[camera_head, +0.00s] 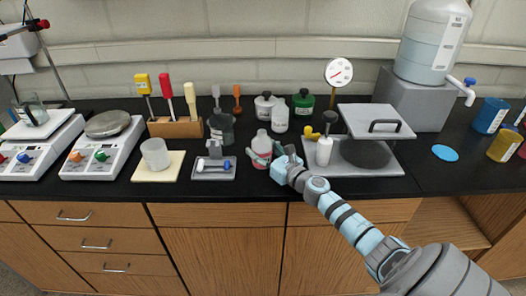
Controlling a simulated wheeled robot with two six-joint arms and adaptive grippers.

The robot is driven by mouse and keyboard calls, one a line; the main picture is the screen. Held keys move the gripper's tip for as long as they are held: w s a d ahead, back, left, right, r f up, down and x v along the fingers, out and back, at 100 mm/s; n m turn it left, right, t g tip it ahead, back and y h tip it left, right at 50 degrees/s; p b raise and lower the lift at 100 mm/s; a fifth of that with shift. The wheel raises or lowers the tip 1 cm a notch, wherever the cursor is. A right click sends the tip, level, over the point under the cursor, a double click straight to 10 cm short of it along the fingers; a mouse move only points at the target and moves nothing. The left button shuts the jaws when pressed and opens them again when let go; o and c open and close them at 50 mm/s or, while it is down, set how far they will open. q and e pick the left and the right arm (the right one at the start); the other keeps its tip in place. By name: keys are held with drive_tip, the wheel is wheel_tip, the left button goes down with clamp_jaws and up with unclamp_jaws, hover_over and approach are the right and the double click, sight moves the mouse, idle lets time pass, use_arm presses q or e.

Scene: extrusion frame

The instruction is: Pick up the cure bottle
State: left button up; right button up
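A small white-capped bottle with a reddish-pink lower part (262,143) stands upright near the front edge of the black bench, right of the small grey tray; I cannot read its label, but it may be the cure bottle. My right gripper (264,156) reaches it from the right, with its dark fingers around the bottle's body. I cannot tell whether they press on it. Another white bottle (280,119) stands behind it, and a white bottle (324,151) stands to the right, by the press plate. My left gripper is out of view.
A grey tray (213,174) with a blue-and-white item lies close on the left, with a dark cup (222,129) behind. White and green lidded jars (303,103) stand behind. The grey flat-plated press (376,121) stands to the right. The bench's front edge is close.

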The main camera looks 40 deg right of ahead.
sight(261, 131)
drive_tip(key=shift+c, duration=1.2)
wheel_tip(261, 131, up, 10)
drive_tip(key=p, duration=0.9)
drive_tip(key=shift+r, duration=0.2)
drive_tip(key=shift+f, duration=0.15)
